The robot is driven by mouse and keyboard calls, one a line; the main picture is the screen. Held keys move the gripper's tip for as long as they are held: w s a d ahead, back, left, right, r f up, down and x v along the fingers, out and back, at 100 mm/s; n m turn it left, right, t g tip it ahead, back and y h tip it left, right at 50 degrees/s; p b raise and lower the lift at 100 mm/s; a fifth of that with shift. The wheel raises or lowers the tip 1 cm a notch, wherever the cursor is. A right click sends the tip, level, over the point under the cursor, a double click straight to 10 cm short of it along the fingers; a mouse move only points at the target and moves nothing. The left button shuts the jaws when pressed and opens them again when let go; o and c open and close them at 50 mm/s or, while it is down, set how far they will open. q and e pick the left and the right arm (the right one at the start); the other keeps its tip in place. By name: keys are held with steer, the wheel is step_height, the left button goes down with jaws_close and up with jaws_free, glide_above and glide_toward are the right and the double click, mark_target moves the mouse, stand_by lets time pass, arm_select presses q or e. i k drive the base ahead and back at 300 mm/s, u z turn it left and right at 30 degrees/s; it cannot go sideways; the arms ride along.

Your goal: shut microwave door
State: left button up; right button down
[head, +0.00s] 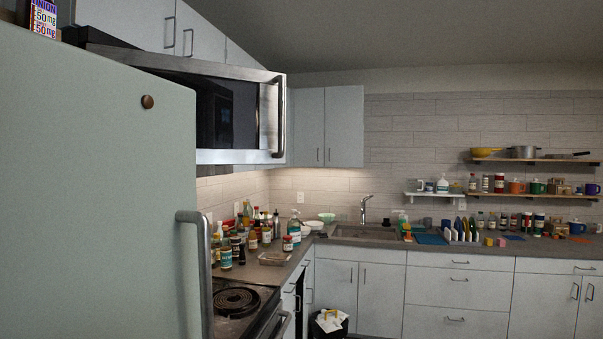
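The microwave (100,37) hangs under the upper cabinets at the upper left, above the stove. Its door (228,110) has a silver frame, a dark glass pane and an upright metal bar handle (279,115) at its right end. The door appears to stand out from the dark body, ajar; I cannot tell how wide the gap is. The fridge hides the lower left of the microwave and door. Neither of my grippers shows in the head view, and nothing is seen touching the door.
A pale fridge (90,190) with a bar handle (197,260) fills the left foreground. The coil stove (238,300) is below the microwave. Bottles (225,255) crowd the counter beyond it. A bin (328,322) stands by the cabinets. The air right of the door looks free.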

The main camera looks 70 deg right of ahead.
mark_target(240, 119)
steer(key=z, duration=0.5)
steer(key=k, duration=1.25)
steer(key=z, duration=0.95)
steer(key=i, duration=0.5)
steer(key=z, duration=0.55)
steer(key=i, duration=1.55)
steer(key=u, duration=1.15)
steer(key=i, duration=0.4)
steer(key=u, duration=0.55)
